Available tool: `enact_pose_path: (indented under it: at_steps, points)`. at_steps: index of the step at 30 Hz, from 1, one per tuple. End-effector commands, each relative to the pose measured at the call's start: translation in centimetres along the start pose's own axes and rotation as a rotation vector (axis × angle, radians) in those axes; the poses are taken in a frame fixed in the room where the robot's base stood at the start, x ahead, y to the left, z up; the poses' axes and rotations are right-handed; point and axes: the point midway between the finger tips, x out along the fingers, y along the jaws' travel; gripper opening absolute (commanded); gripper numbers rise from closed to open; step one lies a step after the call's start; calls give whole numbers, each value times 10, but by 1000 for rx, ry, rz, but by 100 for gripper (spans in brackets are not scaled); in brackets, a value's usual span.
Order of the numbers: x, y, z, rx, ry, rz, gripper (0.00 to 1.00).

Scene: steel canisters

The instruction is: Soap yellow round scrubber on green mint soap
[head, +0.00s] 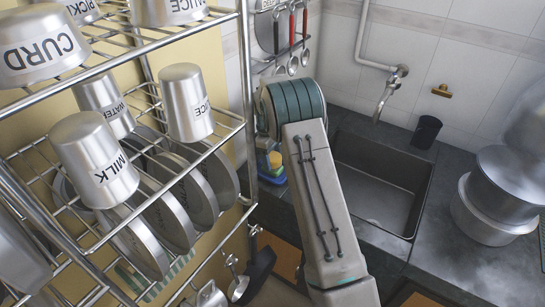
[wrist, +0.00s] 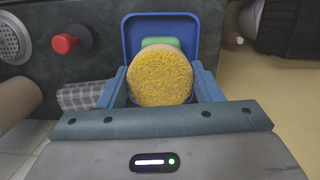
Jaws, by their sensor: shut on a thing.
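The yellow round scrubber (wrist: 160,80) is between the fingers of my gripper (wrist: 160,88) in the wrist view, and the gripper is shut on it. The green mint soap (wrist: 160,42) shows just beyond the scrubber's upper edge, inside a blue tray (wrist: 131,35). The scrubber covers the lower part of the soap, and I cannot tell whether the two touch. In the head view, a small yellow patch (head: 275,158) and a blue part (head: 272,179) show left of my arm, beside the rack. My arm hides most of the gripper there.
A metal rack (head: 225,120) with steel canisters (head: 95,160) and plates stands close on the left. The sink (head: 380,185) lies right of my arm, with a faucet (head: 388,92) and black cup (head: 425,131) behind. Steel pots (head: 485,215) stand at right. The wrist view shows a red knob (wrist: 65,43).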

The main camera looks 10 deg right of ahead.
Motion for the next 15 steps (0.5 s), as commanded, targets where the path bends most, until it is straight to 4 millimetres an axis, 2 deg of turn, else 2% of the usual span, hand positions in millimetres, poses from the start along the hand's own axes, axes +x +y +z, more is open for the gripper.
enact_pose_path:
  at_steps: [15]
  points:
    - [7,0,-1,0,0,0,41]
